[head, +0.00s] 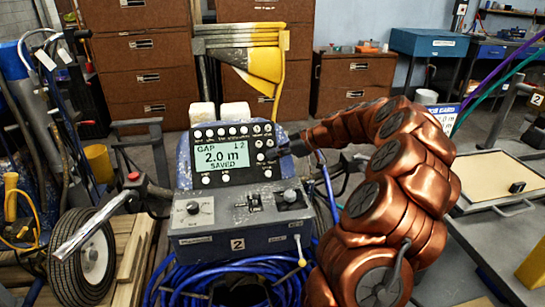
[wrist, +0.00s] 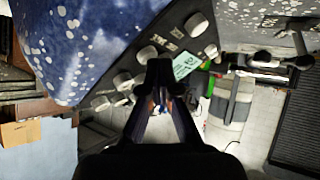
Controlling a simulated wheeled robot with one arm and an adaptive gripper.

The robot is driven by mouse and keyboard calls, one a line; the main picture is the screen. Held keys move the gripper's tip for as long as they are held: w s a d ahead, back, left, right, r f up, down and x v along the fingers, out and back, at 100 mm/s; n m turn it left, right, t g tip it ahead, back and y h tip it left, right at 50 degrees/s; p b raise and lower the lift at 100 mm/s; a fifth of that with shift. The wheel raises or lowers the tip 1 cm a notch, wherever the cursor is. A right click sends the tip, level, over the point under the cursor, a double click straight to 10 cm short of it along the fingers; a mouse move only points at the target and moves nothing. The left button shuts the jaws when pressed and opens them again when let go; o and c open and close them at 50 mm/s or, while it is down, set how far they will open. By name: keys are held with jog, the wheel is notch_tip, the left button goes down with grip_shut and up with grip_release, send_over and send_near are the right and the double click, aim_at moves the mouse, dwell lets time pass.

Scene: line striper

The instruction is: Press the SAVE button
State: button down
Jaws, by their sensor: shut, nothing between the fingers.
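The control panel (head: 232,155) of the line striper has a lit screen (head: 222,158) reading "GAP L2 2.0 m SAVED". Round white buttons line its top, bottom and right side. The button labels are too small to read, so I cannot tell which is SAVE. My gripper (head: 279,150) is shut and empty at the panel's right edge, beside the right-hand buttons (head: 260,157). In the wrist view, my gripper (wrist: 160,68) points at the panel among several white buttons, close to one button (wrist: 147,54). I cannot tell whether it touches one.
Below the panel is a grey box (head: 240,225) with a knob and levers, marked 2. Coiled blue hose (head: 235,280) lies under it. A handlebar (head: 95,228) and wheel (head: 85,262) stand at left. A bench with a tray (head: 500,180) is at right. Brown cabinets (head: 145,75) stand behind.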

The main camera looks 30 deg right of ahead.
jog(key=shift+s+r, duration=0.1)
jog(key=shift+s, duration=0.05)
jog(key=shift+s+a+r+b, duration=0.15)
jog(key=shift+s+r+b, duration=0.1)
jog(key=shift+b, duration=0.3)
jog(key=shift+s+r, duration=0.15)
jog(key=shift+r, duration=0.05)
jog(key=shift+a, duration=0.1)
jog(key=s+r+b, duration=0.1)
jog(key=s+a+r+b, duration=0.1)
jog(key=s+r, duration=0.1)
jog(key=shift+s+a+r, duration=0.15)
jog(key=shift+r, duration=0.15)
dwell(0.3)
dwell(1.5)
